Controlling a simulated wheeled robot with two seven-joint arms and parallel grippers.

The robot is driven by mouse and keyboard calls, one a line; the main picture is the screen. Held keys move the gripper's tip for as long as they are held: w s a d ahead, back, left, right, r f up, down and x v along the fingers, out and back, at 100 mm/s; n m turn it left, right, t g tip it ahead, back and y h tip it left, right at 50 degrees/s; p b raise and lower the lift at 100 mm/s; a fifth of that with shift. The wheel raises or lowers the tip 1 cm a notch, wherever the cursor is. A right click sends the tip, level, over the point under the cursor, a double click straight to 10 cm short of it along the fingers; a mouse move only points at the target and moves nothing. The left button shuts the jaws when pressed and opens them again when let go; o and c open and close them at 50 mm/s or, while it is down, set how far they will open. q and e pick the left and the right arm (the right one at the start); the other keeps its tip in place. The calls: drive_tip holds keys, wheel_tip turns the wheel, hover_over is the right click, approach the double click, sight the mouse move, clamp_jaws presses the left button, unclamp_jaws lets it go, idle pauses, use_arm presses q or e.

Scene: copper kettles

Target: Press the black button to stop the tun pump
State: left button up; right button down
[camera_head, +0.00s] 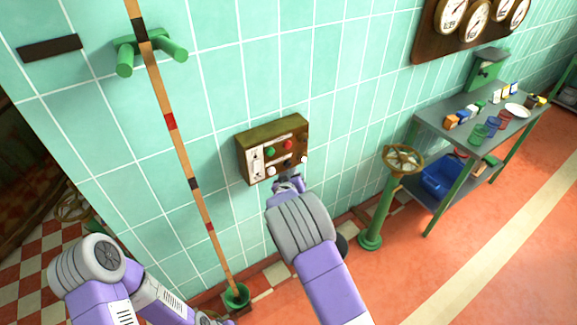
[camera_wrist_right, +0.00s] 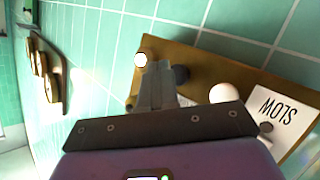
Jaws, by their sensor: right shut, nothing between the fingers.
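A control box (camera_head: 245,163) with a brass-coloured frame is fixed to the tiled wall. Its face carries a green button (camera_head: 271,151), a red button (camera_head: 290,145), a black button (camera_head: 288,162) and white knobs. My right gripper (camera_head: 287,180) is just below the box in the head view, shut and empty. In the right wrist view its closed fingers (camera_wrist_right: 157,72) point at the panel, with the black button (camera_wrist_right: 182,74) just right of the tips, partly hidden. I cannot tell whether they touch. My left arm is at lower left; its gripper is out of view.
A striped pole (camera_head: 180,145) stands left of the box. A green valve stand (camera_head: 377,210) and a cluttered metal table (camera_head: 440,125) are to the right.

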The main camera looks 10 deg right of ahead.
drive_tip(key=shift+w, duration=0.1)
idle(0.7)
drive_tip(key=shift+w+a+p, duration=0.15)
drive_tip(key=shift+w+p, duration=0.15)
drive_tip(key=shift+w+a, duration=0.15)
drive_tip(key=shift+w, duration=0.3)
idle(0.7)
drive_tip(key=shift+s, duration=0.15)
drive_tip(key=shift+s+d, duration=0.25)
drive_tip(key=shift+s, duration=0.45)
drive_tip(key=shift+s+d, duration=0.3)
drive_tip(key=shift+s, duration=0.5)
drive_tip(key=shift+s+d, duration=0.3)
drive_tip(key=shift+s, duration=0.45)
drive_tip(key=shift+s+d, duration=0.3)
drive_tip(key=shift+s, duration=0.5)
